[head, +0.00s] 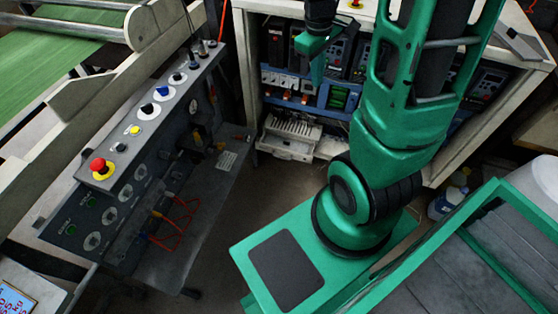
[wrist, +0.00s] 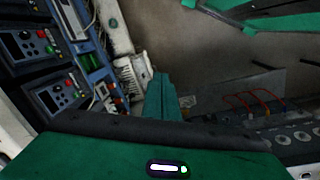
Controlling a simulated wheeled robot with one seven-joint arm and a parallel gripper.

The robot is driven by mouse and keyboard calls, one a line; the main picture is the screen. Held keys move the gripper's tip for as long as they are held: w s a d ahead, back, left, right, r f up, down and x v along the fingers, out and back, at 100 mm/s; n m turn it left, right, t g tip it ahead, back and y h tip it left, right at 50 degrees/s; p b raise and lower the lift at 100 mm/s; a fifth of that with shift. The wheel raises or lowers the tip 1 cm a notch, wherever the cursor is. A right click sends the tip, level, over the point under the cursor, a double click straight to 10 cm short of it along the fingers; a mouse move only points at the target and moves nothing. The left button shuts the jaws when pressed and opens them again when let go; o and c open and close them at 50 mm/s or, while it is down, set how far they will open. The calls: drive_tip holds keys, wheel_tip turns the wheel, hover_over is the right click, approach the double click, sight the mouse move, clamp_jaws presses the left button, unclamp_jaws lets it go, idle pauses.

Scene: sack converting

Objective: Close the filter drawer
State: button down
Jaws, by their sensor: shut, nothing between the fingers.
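The filter drawer seems to be the pale slotted unit (head: 291,130) low in the open cabinet, left of the cabinet's middle. Its front appears to stick out a little beyond the cabinet's lower edge. It also shows in the wrist view (wrist: 131,78), just left of the fingers. My gripper (head: 317,76) is shut and empty, pointing down in front of the cabinet's upper shelf. In the wrist view the closed green fingers (wrist: 161,84) stand beside the slotted unit, and I cannot tell how far apart they are.
The cabinet (head: 249,70) holds dark drive units (head: 340,55) and blue terminal rows above the drawer. A control console (head: 150,120) with buttons and red cables (head: 175,215) stands to the left. Bare floor (head: 270,195) lies between. A bottle (head: 447,203) stands at the right.

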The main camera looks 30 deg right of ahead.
drive_tip(key=w+f+n+h, duration=0.1)
drive_tip(key=w+f+n, duration=0.6)
drive_tip(key=f, duration=0.6)
drive_tip(key=w+f+n, duration=0.5)
drive_tip(key=w+f, duration=0.4)
drive_tip(key=f, duration=0.4)
drive_tip(key=s+a+f+n+t, duration=0.15)
drive_tip(key=f+n, duration=0.45)
drive_tip(key=f, duration=0.8)
drive_tip(key=a+f+n, duration=0.3)
drive_tip(key=f+n, duration=0.2)
drive_tip(key=f, duration=1)
drive_tip(key=w+d+f, duration=0.4)
drive_tip(key=d+f, duration=0.1)
drive_tip(key=f, duration=0.3)
drive_tip(key=shift+f, duration=0.25)
